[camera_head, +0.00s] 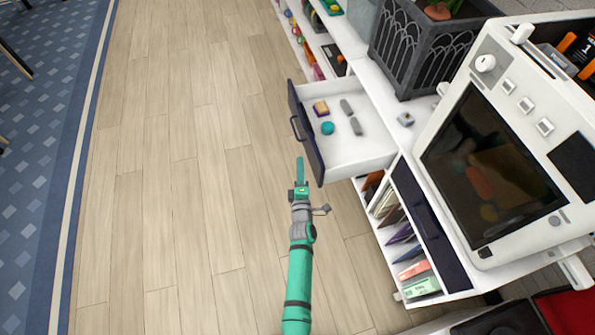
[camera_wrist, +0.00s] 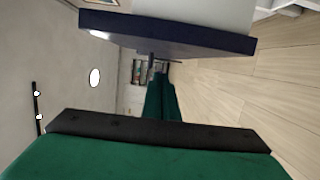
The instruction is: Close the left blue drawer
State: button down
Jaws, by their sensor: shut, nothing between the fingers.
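The left blue drawer (camera_head: 307,137) is pulled well out of the white cabinet in the head view. Its dark blue front with a bar handle faces left, over the floor. In the wrist view the dark drawer front (camera_wrist: 170,33) spans the top, close to my gripper.
A second dark blue drawer (camera_head: 429,225) is shut, right of the open one. Shelves of books (camera_head: 413,268) lie below. A white machine with a screen (camera_head: 492,160) and a dark planter (camera_head: 425,50) stand on the cabinet. The wooden floor (camera_head: 180,170) on the left is clear.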

jog(key=shift+w+d, duration=0.2)
jog(key=shift+d, duration=0.5)
jog(key=shift+w+d, duration=0.2)
jog(key=shift+d, duration=0.45)
jog(key=shift+d, duration=0.1)
